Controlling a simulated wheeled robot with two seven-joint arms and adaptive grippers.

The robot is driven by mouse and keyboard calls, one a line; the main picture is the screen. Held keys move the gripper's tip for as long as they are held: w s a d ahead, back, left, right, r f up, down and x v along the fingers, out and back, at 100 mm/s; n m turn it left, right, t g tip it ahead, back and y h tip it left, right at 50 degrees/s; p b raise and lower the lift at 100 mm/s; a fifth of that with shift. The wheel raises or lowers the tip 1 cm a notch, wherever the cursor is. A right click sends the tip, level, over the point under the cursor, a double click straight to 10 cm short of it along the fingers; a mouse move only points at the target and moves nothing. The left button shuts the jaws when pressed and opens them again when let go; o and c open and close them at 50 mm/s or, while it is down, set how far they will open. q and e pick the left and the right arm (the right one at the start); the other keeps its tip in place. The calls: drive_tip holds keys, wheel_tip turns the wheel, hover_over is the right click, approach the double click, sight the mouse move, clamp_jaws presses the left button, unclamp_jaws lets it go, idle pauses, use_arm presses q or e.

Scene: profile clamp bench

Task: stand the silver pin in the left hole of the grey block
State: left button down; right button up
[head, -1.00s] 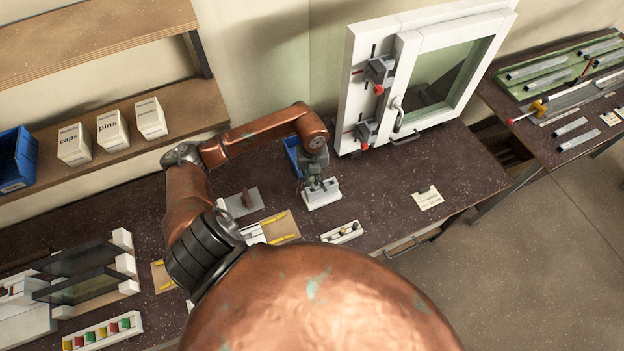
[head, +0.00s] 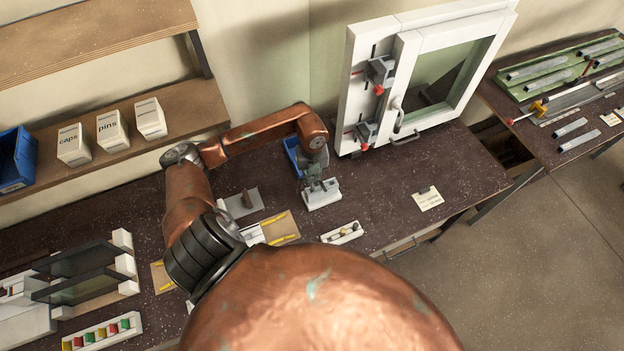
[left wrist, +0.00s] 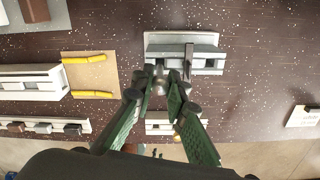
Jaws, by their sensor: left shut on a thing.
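My left gripper (head: 320,184) is at the near bench, over the pale grey block (head: 322,199). In the left wrist view its green fingers (left wrist: 161,90) are closed on a small silvery piece, which looks like the silver pin (left wrist: 160,72). The pin is at the near edge of the grey block (left wrist: 207,62), left of its middle; I cannot tell whether its end is in a hole. A darker grey upright bar (left wrist: 188,62) stands at the block, right of the pin. My right gripper is not in view.
A blue bin (head: 292,152) stands just behind the gripper, and the white window frame (head: 352,95) is behind to the right. A small white tray with round pieces (head: 342,233) lies in front. The bench to the right is clear apart from a paper label (head: 428,199).

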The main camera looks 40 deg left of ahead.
sight(312, 188)
use_arm(q)
drive_tip(key=shift+f, duration=0.15)
drive_tip(key=shift+f+b, duration=1.75)
drive_tip(key=shift+f, duration=0.4)
drive_tip(key=shift+f, duration=0.1)
drive_tip(key=c, duration=1.8)
unclamp_jaws()
drive_tip(key=shift+r+p, duration=2.45)
drive_tip(key=shift+r, duration=1.65)
